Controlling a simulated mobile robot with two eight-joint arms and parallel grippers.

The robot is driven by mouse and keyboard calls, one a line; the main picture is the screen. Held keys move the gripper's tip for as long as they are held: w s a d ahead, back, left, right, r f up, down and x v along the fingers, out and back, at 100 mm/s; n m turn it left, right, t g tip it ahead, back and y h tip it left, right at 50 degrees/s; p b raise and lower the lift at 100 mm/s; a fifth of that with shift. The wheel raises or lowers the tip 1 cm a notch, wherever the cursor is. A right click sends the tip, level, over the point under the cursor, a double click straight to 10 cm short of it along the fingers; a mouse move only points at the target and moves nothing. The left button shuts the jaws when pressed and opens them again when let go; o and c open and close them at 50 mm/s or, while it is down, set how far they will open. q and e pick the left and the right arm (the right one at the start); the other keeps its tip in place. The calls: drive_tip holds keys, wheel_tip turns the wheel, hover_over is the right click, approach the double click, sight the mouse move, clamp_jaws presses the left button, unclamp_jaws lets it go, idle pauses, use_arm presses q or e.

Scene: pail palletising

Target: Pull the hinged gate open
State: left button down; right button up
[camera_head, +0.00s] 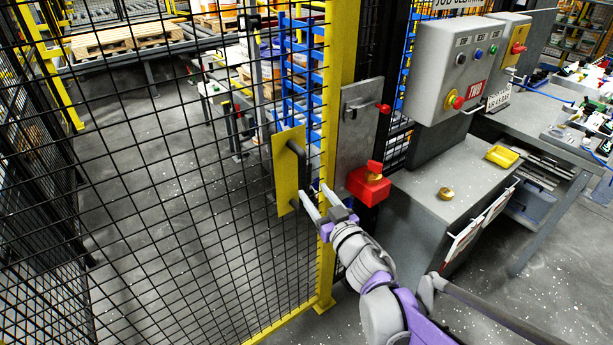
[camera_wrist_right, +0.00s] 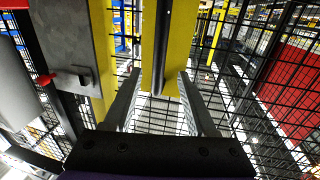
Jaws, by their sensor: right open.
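The gate (camera_head: 190,190) is a black mesh panel with a yellow edge frame, standing in line with the yellow post and seemingly shut. A yellow plate (camera_head: 284,178) on it carries a black bar handle (camera_head: 302,170). My right gripper (camera_head: 314,191) is open at the lower part of the handle. In the right wrist view the black handle (camera_wrist_right: 160,50) lies in line with the gap between the open fingers (camera_wrist_right: 160,75). I cannot tell whether the fingers are around the bar or just short of it. My left gripper is out of view.
A grey latch plate with a red knob (camera_head: 384,108) and a red lock block (camera_head: 369,188) sit right of the gate edge. A grey control box (camera_head: 455,70) stands above a grey cabinet (camera_head: 440,180). Open floor (camera_head: 150,200) lies behind the mesh.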

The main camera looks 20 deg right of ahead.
sight(304, 178)
drive_tip(key=w, duration=0.5)
drive_tip(key=w+a, duration=0.1)
drive_tip(key=w, duration=0.2)
drive_tip(key=shift+w+a+p, duration=0.1)
drive_tip(key=shift+w+p, duration=0.05)
drive_tip(key=shift+p, duration=0.25)
clamp_jaws()
idle(0.9)
